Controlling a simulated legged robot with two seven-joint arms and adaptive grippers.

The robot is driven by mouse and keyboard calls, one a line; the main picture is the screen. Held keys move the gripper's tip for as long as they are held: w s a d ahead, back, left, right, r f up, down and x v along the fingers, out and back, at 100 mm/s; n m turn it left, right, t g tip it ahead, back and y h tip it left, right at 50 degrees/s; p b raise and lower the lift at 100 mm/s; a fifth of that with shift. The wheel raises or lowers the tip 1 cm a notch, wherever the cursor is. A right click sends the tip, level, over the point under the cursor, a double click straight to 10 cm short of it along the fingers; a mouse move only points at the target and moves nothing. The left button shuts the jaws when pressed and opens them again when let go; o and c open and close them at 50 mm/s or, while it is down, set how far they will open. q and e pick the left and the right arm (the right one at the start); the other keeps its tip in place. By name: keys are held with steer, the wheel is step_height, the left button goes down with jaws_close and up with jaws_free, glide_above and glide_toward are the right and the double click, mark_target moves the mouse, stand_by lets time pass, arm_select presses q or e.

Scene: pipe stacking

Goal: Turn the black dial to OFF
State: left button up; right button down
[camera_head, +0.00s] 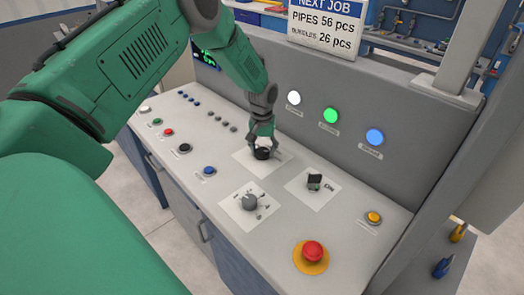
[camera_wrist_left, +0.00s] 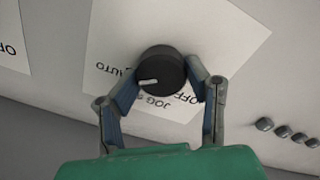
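The black dial (camera_head: 263,154) sits on a white label plate on the sloping grey console. In the left wrist view the dial (camera_wrist_left: 160,70) has a white mark on its lower left, on the side of the AUTO lettering. JOG is printed below it and OFF to its lower right, all upside down. My left gripper (camera_head: 263,147) is over the dial, with its fingers spread on either side. In the wrist view the fingertips (camera_wrist_left: 163,72) flank the dial closely; contact is hard to tell. My right gripper is not in view.
A grey dial (camera_head: 250,202) and a black switch (camera_head: 314,182) are close by on their own plates. A red mushroom button (camera_head: 312,251) stands at the front right. Several small buttons line the left side. White, green and blue lamps (camera_head: 331,115) are on the back panel.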

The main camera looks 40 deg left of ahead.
arm_select(q)
steer(key=shift+s+a+f, duration=0.35)
steer(key=shift+a+f, duration=0.1)
steer(key=shift+a, duration=0.15)
steer(key=shift+c, duration=0.4)
steer(key=shift+d+r, duration=0.15)
steer(key=shift+d, duration=0.7)
steer(key=shift+s+a, duration=0.1)
steer(key=shift+a, duration=0.3)
steer(key=shift+d, duration=0.25)
steer(key=shift+a, duration=0.1)
steer(key=o, duration=1.1)
steer(key=shift+o, duration=0.2)
steer(key=shift+r, duration=0.1)
